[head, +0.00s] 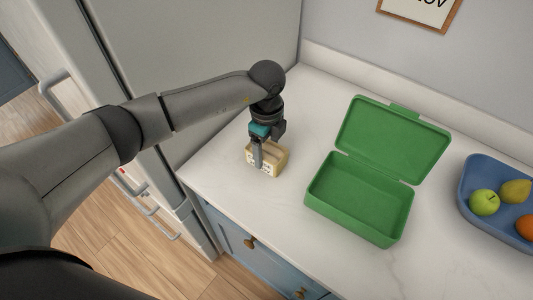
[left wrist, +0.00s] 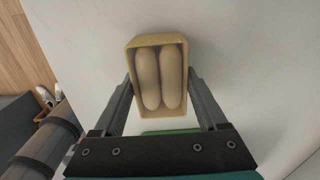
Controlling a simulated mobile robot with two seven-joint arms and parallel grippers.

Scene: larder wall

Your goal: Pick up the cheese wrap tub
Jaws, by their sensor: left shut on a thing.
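The cheese wrap tub (head: 273,167) is a small pale yellow open box on the white counter, left of the green lunch box. In the left wrist view the tub (left wrist: 159,39) shows from above with two tan wraps (left wrist: 160,77) side by side in it. My left gripper (head: 258,161) reaches down at the tub in the head view. In the left wrist view its two fingers (left wrist: 160,88) press on the tub's two opposite sides. The gripper is shut on the tub. Whether the tub touches the counter I cannot tell. My right gripper is not in view.
An open, empty green lunch box (head: 352,205) stands on the counter (head: 300,110), its lid tilted back. A blue bowl (head: 482,222) with fruit is at the right edge. A tall grey fridge (head: 200,60) borders the counter on the left.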

